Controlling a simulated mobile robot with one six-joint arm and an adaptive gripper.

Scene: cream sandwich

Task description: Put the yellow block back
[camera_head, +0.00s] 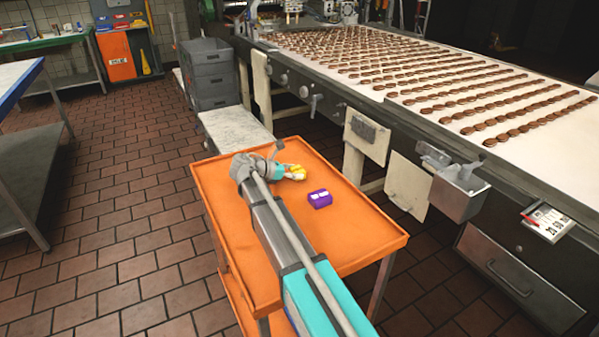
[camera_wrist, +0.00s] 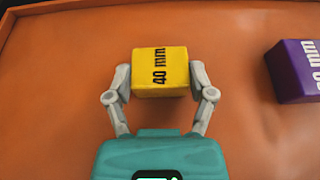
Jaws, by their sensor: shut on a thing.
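The yellow block (camera_wrist: 160,71), marked "40 mm", is between the two fingers of my gripper (camera_wrist: 160,82) in the wrist view. My gripper is shut on it, one finger against each side. In the head view the yellow block (camera_head: 293,169) shows at the end of my arm, over the far part of the orange cart top (camera_head: 355,228), partly hidden by the gripper (camera_head: 295,173). I cannot tell if the block touches the cart top. A purple block (camera_head: 320,199) sits apart on the cart, to the right; it also shows at the right edge of the wrist view (camera_wrist: 295,71).
The cart top has a raised rim (camera_wrist: 55,13) and is clear to the right and front. A conveyor (camera_head: 420,85) with rows of brown cookies runs along the right. Grey crates (camera_head: 208,75) stand behind the cart. A blue-edged table (camera_head: 18,90) is at left.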

